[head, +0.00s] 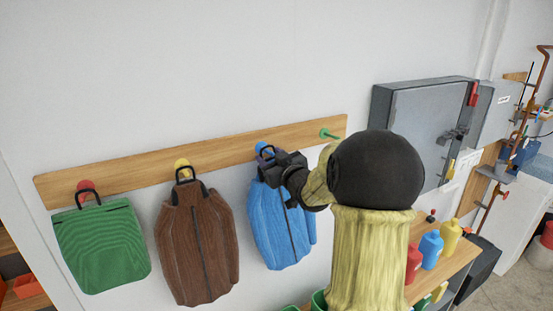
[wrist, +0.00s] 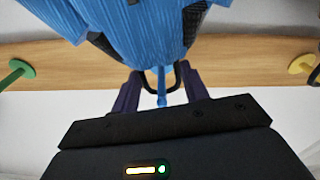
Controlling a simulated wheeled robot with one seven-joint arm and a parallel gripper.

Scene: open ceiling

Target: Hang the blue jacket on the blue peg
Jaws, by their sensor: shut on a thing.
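The blue jacket (head: 278,228) hangs upright against the wall below the wooden rail, its black loop at the blue peg (head: 264,149). My gripper (head: 277,166) is at the top of the jacket, shut on its loop. In the wrist view, which is upside down, the jacket (wrist: 135,28) fills the top. The blue peg (wrist: 161,88) shows between the sides of the black loop, with my gripper's dark fingers (wrist: 161,92) on either side. The loop looks to be around the peg, but whether it rests on it is hidden.
The wooden rail (head: 130,170) also carries a red peg (head: 86,186) with a green bag, a yellow peg (head: 182,165) with a brown jacket (head: 198,245), and a bare green peg (head: 328,134). A grey wall cabinet (head: 425,115) and a shelf with bottles (head: 431,248) are at right.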

